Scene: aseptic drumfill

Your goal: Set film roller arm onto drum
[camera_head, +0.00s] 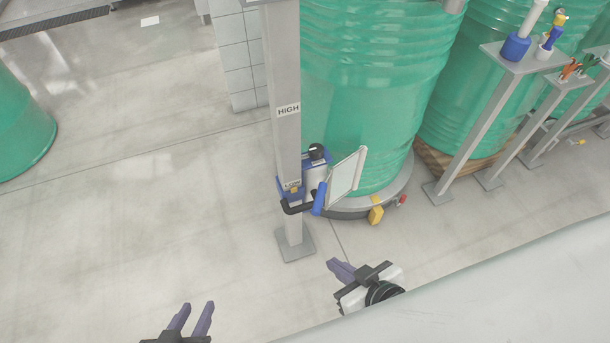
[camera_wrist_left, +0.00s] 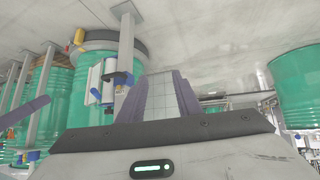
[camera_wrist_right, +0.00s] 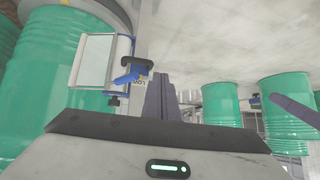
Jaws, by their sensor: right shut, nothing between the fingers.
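The film roller arm (camera_head: 316,188), with a pale flat panel, blue fittings and a black handle, sits low on the grey post near the "LOW" label. It also shows in the left wrist view (camera_wrist_left: 108,82) and the right wrist view (camera_wrist_right: 103,62). The green drum (camera_head: 375,95) stands right behind it on a round grey base; the panel overlaps the drum in view, and contact cannot be told. My left gripper (camera_head: 196,312) is open and empty at the bottom, left of the post. My right gripper (camera_head: 337,267) is shut and empty, below and right of the arm, apart from it.
The grey post (camera_head: 285,125) carries a "HIGH" label higher up. More green drums (camera_head: 490,85) and slanted grey stands (camera_head: 480,130) are at the right. Another green drum (camera_head: 22,128) is at the left edge. The floor (camera_head: 130,200) left of the post is clear.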

